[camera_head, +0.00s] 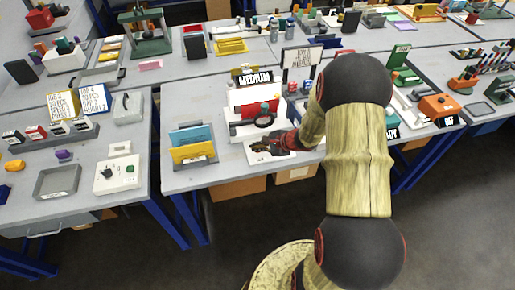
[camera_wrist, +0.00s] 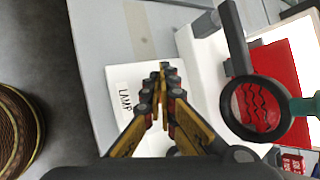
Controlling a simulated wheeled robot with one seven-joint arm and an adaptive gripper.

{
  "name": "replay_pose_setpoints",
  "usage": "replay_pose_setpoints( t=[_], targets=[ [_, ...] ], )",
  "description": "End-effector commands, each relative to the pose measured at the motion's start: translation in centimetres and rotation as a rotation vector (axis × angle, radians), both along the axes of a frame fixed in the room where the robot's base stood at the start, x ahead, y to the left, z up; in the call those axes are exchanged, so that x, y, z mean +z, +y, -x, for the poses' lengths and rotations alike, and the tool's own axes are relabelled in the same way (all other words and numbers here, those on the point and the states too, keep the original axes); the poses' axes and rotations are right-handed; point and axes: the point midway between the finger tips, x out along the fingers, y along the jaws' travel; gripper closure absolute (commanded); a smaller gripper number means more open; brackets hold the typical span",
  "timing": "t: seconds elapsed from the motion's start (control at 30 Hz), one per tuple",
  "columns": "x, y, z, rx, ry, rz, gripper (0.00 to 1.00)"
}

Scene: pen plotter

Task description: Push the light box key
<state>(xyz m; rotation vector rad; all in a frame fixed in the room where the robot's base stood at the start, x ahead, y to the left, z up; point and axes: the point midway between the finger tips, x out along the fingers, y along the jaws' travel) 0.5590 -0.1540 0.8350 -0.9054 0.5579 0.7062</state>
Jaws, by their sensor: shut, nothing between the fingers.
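A white plate labelled LAMP (camera_wrist: 122,90) lies on the table in the wrist view. My gripper (camera_wrist: 163,78) is shut and empty, with its fingertips over this plate, to the right of the label. I cannot tell whether they touch it, and no key shows clearly; the fingers hide part of the plate. The white light box (camera_head: 240,127) stands just behind, with a red panel on it and a dark-ringed magnifier (camera_head: 264,121) in front. In the head view my gripper (camera_head: 262,147) is low at the table's front edge, before the box.
A dark MEDIUM sign (camera_head: 254,76) stands behind the box. A rack with blue and yellow plates (camera_head: 193,154) stands to its left. In the wrist view the magnifier (camera_wrist: 228,100) is close to the right of my fingers. An orange device (camera_head: 438,106) is farther right.

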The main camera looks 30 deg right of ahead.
Motion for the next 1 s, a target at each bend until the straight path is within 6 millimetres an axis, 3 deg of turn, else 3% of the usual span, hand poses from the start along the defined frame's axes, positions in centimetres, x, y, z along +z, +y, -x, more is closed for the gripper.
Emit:
replay_pose_setpoints(
  t=[1.0],
  targets=[
    [-0.9, 0.0, 0.1, 0.0, 0.003, 0.0, 1.0]
  ],
)
